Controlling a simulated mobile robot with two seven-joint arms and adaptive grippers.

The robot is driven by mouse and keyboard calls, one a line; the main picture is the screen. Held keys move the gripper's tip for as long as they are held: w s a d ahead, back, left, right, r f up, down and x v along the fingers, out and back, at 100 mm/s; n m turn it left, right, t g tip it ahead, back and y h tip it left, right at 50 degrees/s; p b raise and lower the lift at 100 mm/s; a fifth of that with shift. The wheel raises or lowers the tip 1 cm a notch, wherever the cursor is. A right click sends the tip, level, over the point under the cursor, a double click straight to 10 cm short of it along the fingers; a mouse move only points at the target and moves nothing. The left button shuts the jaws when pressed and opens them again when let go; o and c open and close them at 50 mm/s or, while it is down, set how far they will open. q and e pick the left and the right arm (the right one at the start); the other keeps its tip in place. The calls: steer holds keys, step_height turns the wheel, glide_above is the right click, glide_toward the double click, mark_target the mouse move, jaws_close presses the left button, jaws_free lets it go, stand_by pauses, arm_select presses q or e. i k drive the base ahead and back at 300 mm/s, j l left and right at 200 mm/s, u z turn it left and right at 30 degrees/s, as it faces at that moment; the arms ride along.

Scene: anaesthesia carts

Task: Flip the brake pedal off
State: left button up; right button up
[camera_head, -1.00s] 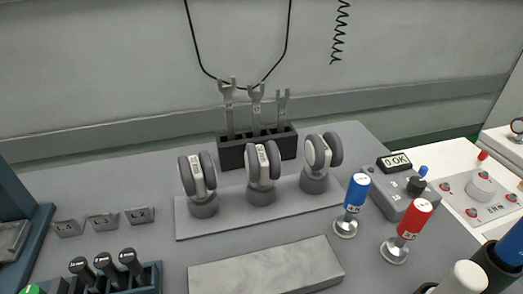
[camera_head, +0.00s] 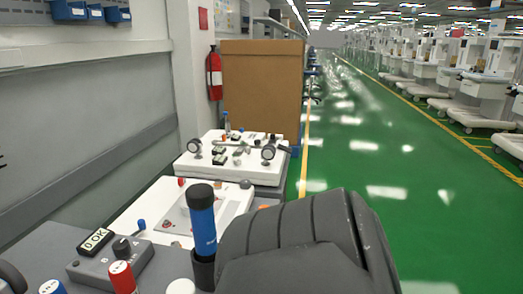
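White wheeled carts (camera_head: 476,90) stand in a long row at the right, across the green floor. Their low bases and dark casters show, but a brake pedal is too small or hidden to make out. Neither of my grippers is in view. A large dark grey rounded part, likely my own arm, fills the bottom middle and hides what lies behind it.
The green floor (camera_head: 400,230) is open between the carts and the benches. At the left are a grey bench with an "OK" display box (camera_head: 113,258), a blue-handled tool (camera_head: 202,220), a white bench (camera_head: 193,165), a brown partition (camera_head: 262,90) and a fire extinguisher (camera_head: 214,73).

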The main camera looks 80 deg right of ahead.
mark_target(281, 147)
steer(key=k+z, duration=0.25)
steer(key=k+l+z, duration=0.1)
steer(key=k+z, duration=0.2)
steer(key=z, duration=0.45)
steer(key=l+z, duration=0.1)
steer(key=z, duration=0.35)
steer(key=i+z, duration=0.1)
steer(key=z, duration=0.75)
steer(key=i+l+z, duration=0.2)
steer(key=i, duration=0.35)
steer(key=i+l+u, duration=0.1)
steer(key=u, duration=0.25)
steer(key=i+l+u, duration=0.1)
steer(key=l+u, duration=0.25)
steer(key=i+l+u, duration=0.2)
steer(key=l, duration=0.3)
steer(key=l+u, duration=0.2)
steer(key=l, duration=0.35)
steer(key=i+l, duration=0.1)
steer(key=l, duration=1.35)
steer(key=i+l+u, duration=0.15)
steer(key=l, duration=1.25)
steer(key=k, duration=0.05)
